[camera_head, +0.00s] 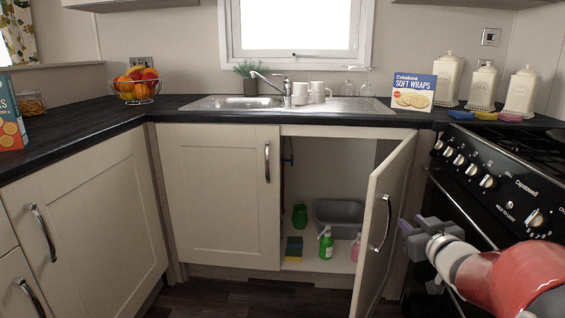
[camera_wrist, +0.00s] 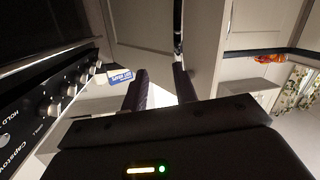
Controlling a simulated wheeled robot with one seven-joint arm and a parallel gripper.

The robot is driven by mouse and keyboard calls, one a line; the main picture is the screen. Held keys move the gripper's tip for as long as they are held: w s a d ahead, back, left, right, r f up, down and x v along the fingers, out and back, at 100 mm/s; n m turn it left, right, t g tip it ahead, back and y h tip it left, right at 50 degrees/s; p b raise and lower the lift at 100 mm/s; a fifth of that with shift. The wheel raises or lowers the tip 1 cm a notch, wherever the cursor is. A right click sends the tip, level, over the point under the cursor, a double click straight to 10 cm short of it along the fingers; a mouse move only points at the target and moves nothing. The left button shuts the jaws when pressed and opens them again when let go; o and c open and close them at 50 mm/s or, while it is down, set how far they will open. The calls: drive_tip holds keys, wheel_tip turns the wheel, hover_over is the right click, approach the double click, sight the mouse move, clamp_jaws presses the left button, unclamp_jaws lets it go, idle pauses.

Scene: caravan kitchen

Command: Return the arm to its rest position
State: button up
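My arm comes in from the lower right of the head view, with my gripper (camera_head: 408,228) in front of the oven, just right of the open cupboard door (camera_head: 372,262). The door stands swung out under the sink, with its metal handle (camera_head: 382,222) facing my gripper. In the wrist view my gripper (camera_wrist: 162,80) shows two dark fingers spread apart, with nothing seen held between them. The handle (camera_wrist: 178,28) appears beyond the fingertips there. The fingers look apart from it, though the exact distance is hard to tell.
The black oven (camera_head: 505,190) with knobs stands close on the right of the door. The open cupboard holds a grey basin (camera_head: 340,212), a green spray bottle (camera_head: 326,245) and a sponge (camera_head: 293,249). Dark floor (camera_head: 225,298) is clear at the front left.

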drive_tip(key=s+a+f+g, duration=0.2)
drive_tip(key=s+a, duration=0.3)
drive_tip(key=s, duration=0.4)
drive_tip(key=s+a+f+m+g, duration=0.1)
drive_tip(key=s+a+f+g, duration=0.1)
drive_tip(key=s+a+g, duration=0.3)
drive_tip(key=s+a+f+m+g, duration=0.1)
drive_tip(key=s+a, duration=0.5)
drive_tip(key=s, duration=0.7)
drive_tip(key=f+g, duration=0.1)
drive_tip(key=g, duration=0.1)
drive_tip(key=shift+f+g+h, duration=0.25)
drive_tip(key=shift+g+h, duration=0.05)
drive_tip(key=shift+d, duration=0.1)
